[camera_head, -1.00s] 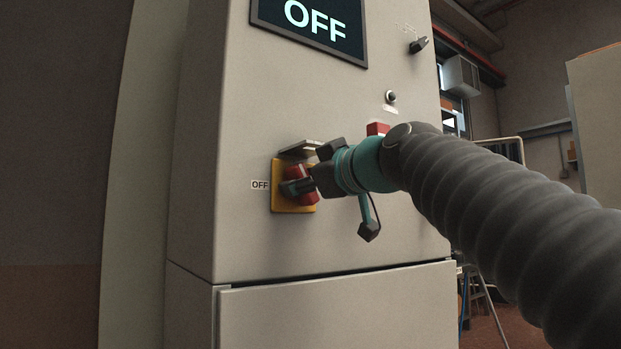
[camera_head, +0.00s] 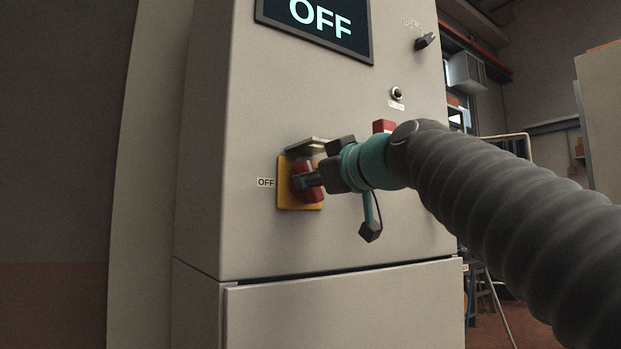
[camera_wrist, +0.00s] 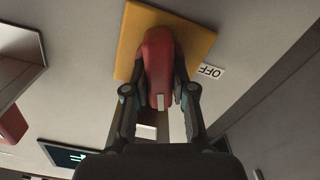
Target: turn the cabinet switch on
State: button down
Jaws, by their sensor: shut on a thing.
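The cabinet (camera_head: 330,240) is a tall light grey box facing me. Its switch is a red handle (camera_wrist: 158,58) on a yellow plate (camera_head: 300,205), low on the left of the upper door. An OFF label (camera_head: 266,183) sits left of the plate. The display (camera_head: 318,28) at the top reads OFF. My gripper (camera_wrist: 160,95) is shut on the red handle, with one finger on each side of it in the wrist view. In the head view my gripper (camera_head: 310,182) and wrist hide part of the handle.
A small metal ledge (camera_head: 312,146) juts out just above the plate. A red part (camera_head: 383,126) shows behind my wrist. A round button (camera_head: 397,93) and a small black knob (camera_head: 425,41) are on the upper right. A seam crosses the cabinet below the switch.

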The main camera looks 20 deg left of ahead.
jog(key=shift+w+d+m+p, duration=0.1)
jog(key=shift+m+p, duration=0.2)
jog(key=shift+m, duration=1.9)
jog(key=c, duration=1)
grip_release()
jog(key=shift+o, duration=0.2)
jog(key=shift+d, duration=0.1)
jog(key=v, duration=1.1)
jog(key=shift+s+d, duration=0.25)
jog(key=shift+s, duration=0.1)
jog(key=shift+m, duration=0.3)
